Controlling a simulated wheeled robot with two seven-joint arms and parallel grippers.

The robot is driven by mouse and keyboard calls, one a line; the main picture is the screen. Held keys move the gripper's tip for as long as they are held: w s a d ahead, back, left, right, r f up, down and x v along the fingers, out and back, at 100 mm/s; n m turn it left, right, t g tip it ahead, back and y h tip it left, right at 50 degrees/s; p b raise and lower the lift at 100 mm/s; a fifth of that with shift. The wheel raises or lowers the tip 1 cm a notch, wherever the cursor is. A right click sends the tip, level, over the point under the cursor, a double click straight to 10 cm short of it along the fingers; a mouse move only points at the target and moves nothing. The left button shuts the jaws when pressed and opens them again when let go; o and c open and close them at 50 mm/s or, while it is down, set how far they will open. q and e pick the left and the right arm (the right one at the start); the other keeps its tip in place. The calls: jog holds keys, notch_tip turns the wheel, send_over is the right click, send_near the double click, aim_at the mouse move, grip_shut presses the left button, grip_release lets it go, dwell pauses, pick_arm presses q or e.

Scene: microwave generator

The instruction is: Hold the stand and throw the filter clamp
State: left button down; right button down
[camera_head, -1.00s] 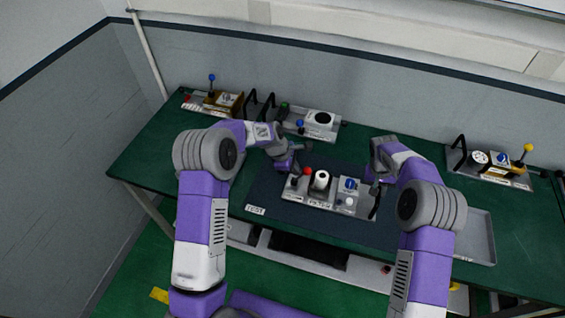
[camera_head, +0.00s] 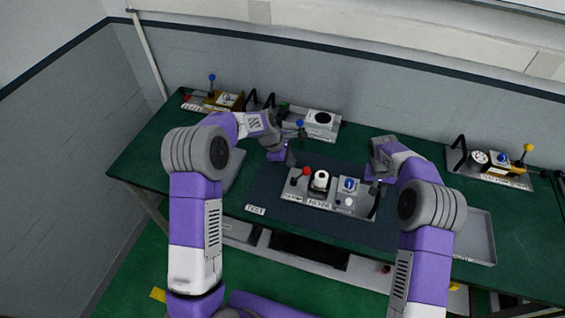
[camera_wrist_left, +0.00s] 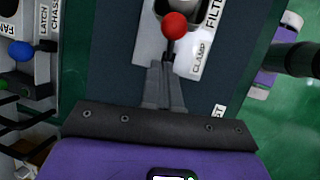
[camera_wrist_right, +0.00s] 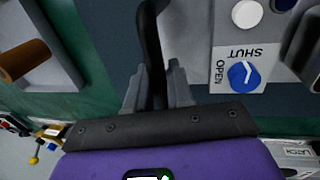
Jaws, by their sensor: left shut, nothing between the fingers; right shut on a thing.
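The grey stand (camera_head: 322,203) sits on a dark mat in the middle of the table. It carries a white filter cylinder (camera_head: 321,180), a blue dial and a black handle (camera_head: 375,204) at its right end. The filter clamp is a lever with a red ball (camera_head: 306,171) at the stand's left; the ball and the CLAMP label also show in the left wrist view (camera_wrist_left: 175,25). My left gripper (camera_wrist_left: 164,75) is shut and empty, just short of the ball. My right gripper (camera_wrist_right: 157,75) is shut on the black handle. The lever's foot is partly hidden.
Units with levers and handles stand at the back left (camera_head: 213,101), back centre (camera_head: 318,124) and right (camera_head: 492,168). A grey tray (camera_head: 480,238) lies at the right front. The mat (camera_head: 290,217) is clear in front of the stand.

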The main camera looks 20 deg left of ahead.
jog(key=shift+s+d+f, duration=0.1)
jog(key=shift+f, duration=0.1)
pick_arm(q)
jog(key=v, duration=1.2)
jog(key=shift+s, duration=0.1)
pick_arm(e)
jog(key=c, duration=0.9)
grip_release()
jog(key=shift+r, duration=0.15)
jog(key=r, duration=0.4)
jog(key=a+r, duration=0.1)
jog(key=r, duration=0.2)
jog(key=a+r, duration=0.1)
jog(key=r, duration=0.3)
jog(key=shift+a+r, duration=0.2)
jog(key=shift+r, duration=0.15)
